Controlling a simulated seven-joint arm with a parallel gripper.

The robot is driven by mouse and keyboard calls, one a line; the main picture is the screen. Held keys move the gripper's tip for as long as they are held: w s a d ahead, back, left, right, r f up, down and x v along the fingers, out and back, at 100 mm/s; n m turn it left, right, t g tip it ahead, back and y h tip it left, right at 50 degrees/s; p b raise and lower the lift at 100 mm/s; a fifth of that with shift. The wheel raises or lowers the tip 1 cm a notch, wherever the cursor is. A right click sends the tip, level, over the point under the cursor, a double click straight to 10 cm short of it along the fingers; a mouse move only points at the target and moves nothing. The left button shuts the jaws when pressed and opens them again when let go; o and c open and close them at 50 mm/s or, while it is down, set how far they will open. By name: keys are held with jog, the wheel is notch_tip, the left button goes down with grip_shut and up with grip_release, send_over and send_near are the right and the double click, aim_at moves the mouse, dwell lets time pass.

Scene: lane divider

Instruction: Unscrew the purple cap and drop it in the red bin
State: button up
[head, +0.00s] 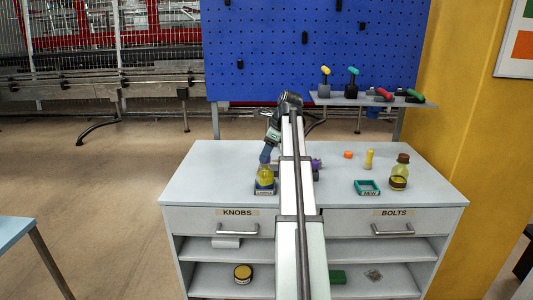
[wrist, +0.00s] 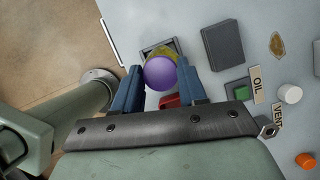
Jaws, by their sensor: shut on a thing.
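In the wrist view the purple cap (wrist: 160,73) shows as a round purple top between my two blue fingers, with a yellow bottle (wrist: 172,48) under it. My gripper (wrist: 160,82) is shut on the cap. In the head view the yellow bottle (head: 265,174) stands upright in a low labelled holder at the left of the bench, and my gripper (head: 265,156) is right above it. The cap is hidden there by the fingers. A small red patch (wrist: 169,101) shows below the cap in the wrist view; I cannot tell whether it is the red bin.
A teal tray (head: 367,187), a brown-capped bottle (head: 400,172), a yellow peg (head: 369,159) and an orange piece (head: 348,155) are on the right of the bench. A purple piece (head: 316,163) shows beside my arm. A dark block (wrist: 224,45) lies right of the bottle.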

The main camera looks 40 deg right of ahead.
dwell(0.3)
jog(key=shift+n+y, duration=0.4)
jog(key=shift+n, duration=0.5)
jog(key=shift+d, duration=0.1)
jog(key=shift+n+g, duration=0.4)
jog(key=shift+n, duration=0.5)
jog(key=shift+w+n+y, duration=0.1)
jog(key=shift+n+y, duration=0.3)
jog(key=shift+n, duration=0.4)
jog(key=shift+g, duration=0.3)
jog(key=o, duration=0.6)
